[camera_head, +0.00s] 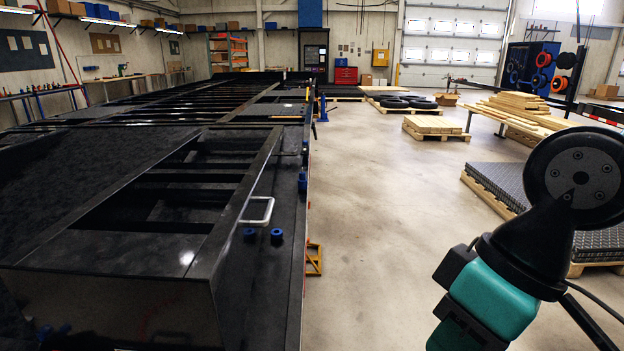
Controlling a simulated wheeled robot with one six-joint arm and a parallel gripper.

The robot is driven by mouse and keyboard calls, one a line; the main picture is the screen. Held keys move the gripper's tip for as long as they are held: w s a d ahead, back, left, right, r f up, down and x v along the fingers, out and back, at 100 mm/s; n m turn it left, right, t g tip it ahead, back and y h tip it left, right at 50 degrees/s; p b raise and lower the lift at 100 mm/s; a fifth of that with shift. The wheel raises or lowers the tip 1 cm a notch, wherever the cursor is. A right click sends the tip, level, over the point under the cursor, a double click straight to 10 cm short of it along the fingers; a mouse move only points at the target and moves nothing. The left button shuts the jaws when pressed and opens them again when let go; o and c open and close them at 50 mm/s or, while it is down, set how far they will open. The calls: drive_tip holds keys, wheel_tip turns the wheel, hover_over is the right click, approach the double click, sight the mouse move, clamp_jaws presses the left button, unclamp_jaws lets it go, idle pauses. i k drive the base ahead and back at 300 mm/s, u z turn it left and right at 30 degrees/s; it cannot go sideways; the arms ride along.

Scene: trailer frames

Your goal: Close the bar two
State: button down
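A long black trailer frame (110,246) with crossbars fills the left half of the head view. A light metal bar handle (257,211), bent in a U shape, sits on the frame's right side rail. Blue round knobs (276,236) stand just below it on the same rail. I cannot tell which part is bar two or whether it is open. My arm, black and teal, shows at the lower right, apart from the trailer. My gripper's fingers do not show.
Clear concrete floor (375,230) runs along the trailer's right side. An orange stand (314,260) is beside the frame. Stacked metal plates (490,190) lie on a pallet at right, near my arm. Planks (515,110) lie behind them. A low pallet (436,125) stands farther back.

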sight(306, 150)
drive_tip(key=z, duration=0.4)
drive_tip(key=i, duration=2)
drive_tip(key=u, duration=0.35)
drive_tip(key=i, duration=2.05)
drive_tip(key=u, duration=0.6)
